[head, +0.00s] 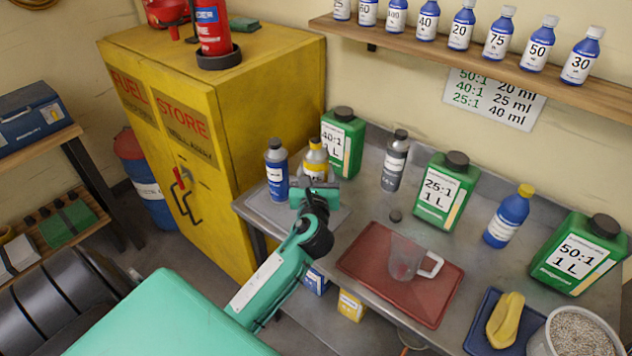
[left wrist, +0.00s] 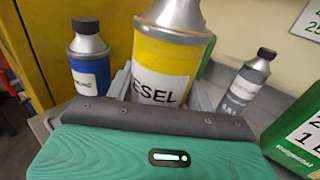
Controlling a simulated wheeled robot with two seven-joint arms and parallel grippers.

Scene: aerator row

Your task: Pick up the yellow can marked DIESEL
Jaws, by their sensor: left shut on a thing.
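The yellow can (head: 317,160) with a grey metal top stands at the left end of the metal bench in the head view. In the left wrist view the yellow can (left wrist: 166,62) is large and upright, and its white label shows "ESEL". My left gripper (head: 315,188) is shut on the can from the front, with a grey finger at each side of it. The gripper hides the can's lower part, so I cannot tell whether its base touches the surface. My right gripper is not in view.
A blue can (head: 276,170) stands close left of the yellow can. A green 40:1 jug (head: 343,145) is close behind, and a grey bottle (head: 395,160) is to the right. A red tray (head: 365,270) holds a clear jug (head: 405,258). The yellow cabinet (head: 235,130) rises at left.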

